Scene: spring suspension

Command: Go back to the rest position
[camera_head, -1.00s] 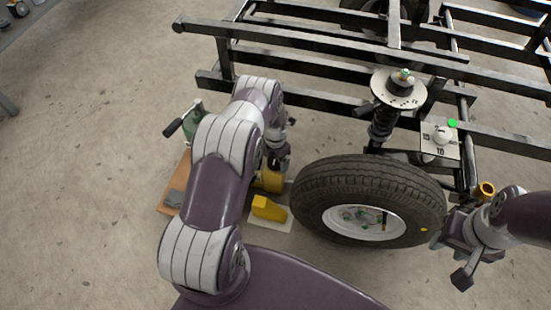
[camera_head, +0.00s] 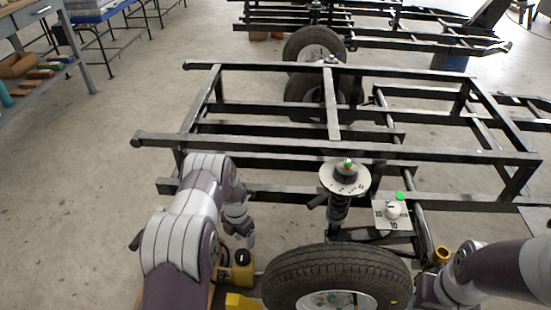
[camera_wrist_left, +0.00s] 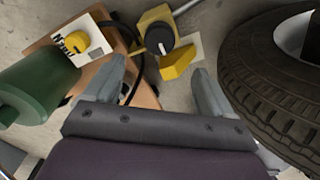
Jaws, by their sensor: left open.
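My left gripper (camera_head: 240,232) is open and empty, beside the truck frame and left of the tyre. In the left wrist view its two grey fingers (camera_wrist_left: 160,88) stand apart with nothing between them. A yellow device with a black knob (camera_wrist_left: 158,38) and a yellow wedge (camera_wrist_left: 178,63) lie beyond the fingertips. My right gripper (camera_head: 432,290) is at the lower right, next to the tyre and partly cut off; its jaw gap is unclear. The tyre (camera_head: 340,262) stands under the frame, below a spring strut with a round plate (camera_head: 345,177).
The black steel frame (camera_head: 270,140) fills the middle. A plate with a dial (camera_head: 392,213) sits right of the strut. A green cylinder (camera_wrist_left: 38,88) and brown board (camera_wrist_left: 90,70) lie near the left gripper. A workbench (camera_head: 60,40) stands far left; the floor between is clear.

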